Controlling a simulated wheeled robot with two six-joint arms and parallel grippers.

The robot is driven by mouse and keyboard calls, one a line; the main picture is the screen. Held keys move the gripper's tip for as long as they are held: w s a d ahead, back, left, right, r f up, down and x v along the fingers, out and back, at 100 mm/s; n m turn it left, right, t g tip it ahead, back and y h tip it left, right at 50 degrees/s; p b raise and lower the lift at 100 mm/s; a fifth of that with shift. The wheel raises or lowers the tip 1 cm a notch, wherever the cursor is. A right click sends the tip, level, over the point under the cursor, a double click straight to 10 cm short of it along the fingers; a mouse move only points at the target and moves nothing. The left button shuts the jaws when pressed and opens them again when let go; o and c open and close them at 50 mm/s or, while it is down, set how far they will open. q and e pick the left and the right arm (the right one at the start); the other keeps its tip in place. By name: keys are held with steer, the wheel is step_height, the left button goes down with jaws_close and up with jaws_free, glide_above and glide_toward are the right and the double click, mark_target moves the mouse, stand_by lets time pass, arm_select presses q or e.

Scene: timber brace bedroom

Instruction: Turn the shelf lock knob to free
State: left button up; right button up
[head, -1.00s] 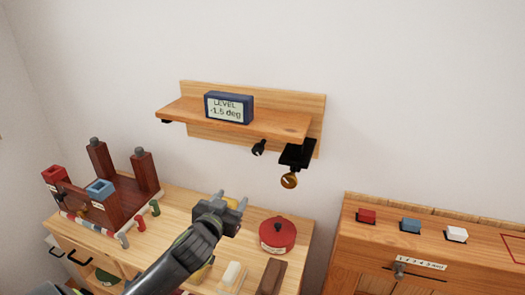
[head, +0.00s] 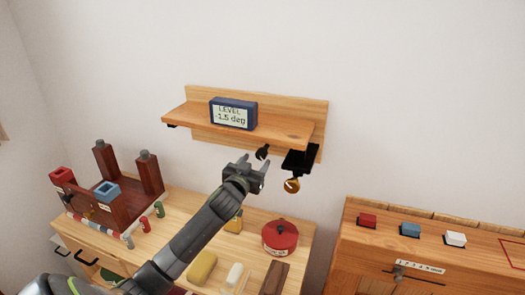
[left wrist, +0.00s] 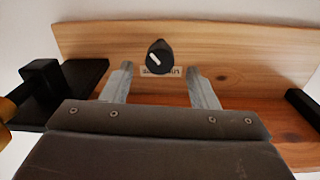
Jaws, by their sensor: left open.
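The wooden wall shelf (head: 180,116) holds a blue level display (head: 233,113) reading -1.5 deg. The black lock knob (head: 262,152) is under the shelf near its right end. In the left wrist view the knob (left wrist: 159,57) has a white pointer line slanting up to the left, and a small label partly hidden behind it. My left gripper (head: 254,166) is open and empty just below the knob. In the left wrist view its fingers (left wrist: 161,80) stand apart on either side of the knob's lower part, with no contact visible. My right gripper is not in view.
A black bracket (head: 299,160) with a brass-coloured knob (head: 292,185) hangs close to the right of the lock knob. Below are a table with a red pot (head: 280,236), a yellow block (head: 201,266) and a dark red rack (head: 120,205). A cabinet (head: 430,262) stands at right.

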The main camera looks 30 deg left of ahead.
mark_target(260, 156)
arm_select(q)
steer(key=shift+p+x, duration=0.6)
steer(key=shift+x, duration=2.65)
steer(key=c, duration=1)
